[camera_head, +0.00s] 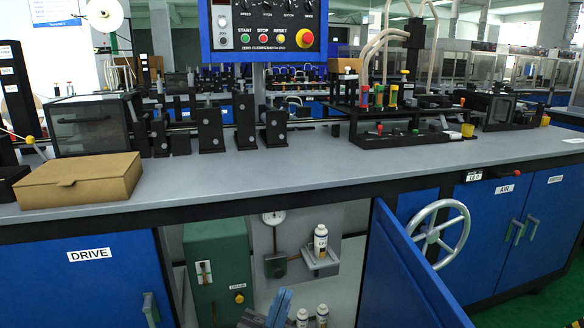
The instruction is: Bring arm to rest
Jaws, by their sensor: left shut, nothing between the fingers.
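My left gripper (281,304) shows at the bottom edge, low in front of the open cabinet under the bench. Its blue-grey fingers point up and are shut with nothing between them. Most of its arm is cut off by the frame's lower edge. My right gripper is out of the picture.
A blue cabinet door (408,275) stands open to the right of my left gripper. White bottles (320,241) stand inside, near a green box (218,268). A handwheel (438,232) sticks out at right. A cardboard box (80,181) lies on the grey bench (300,172), whose front middle is clear.

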